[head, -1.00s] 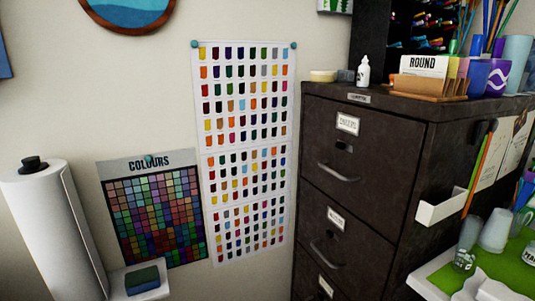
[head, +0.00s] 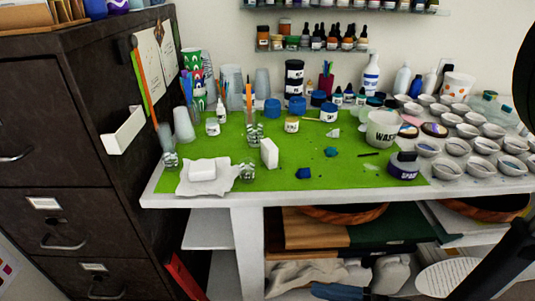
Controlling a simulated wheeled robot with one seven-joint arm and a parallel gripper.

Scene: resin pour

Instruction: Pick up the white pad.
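Two white block-like things could be the white pad, and I cannot tell which it is. One white block (head: 270,152) stands upright on the green mat (head: 315,177), left of its middle. The other white block (head: 202,170) lies flat on a crumpled white cloth (head: 222,185) at the mat's front left corner. Small glass jars stand beside both. Dark parts at the right edge look like my arm, but my gripper's fingers do not show.
A dark filing cabinet (head: 85,130) stands left of the white table (head: 222,201). Paint pots, bottles and cups line the back of the mat. A white tub (head: 383,128) and many small grey bowls (head: 447,168) fill the right side. The mat's front middle is fairly clear.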

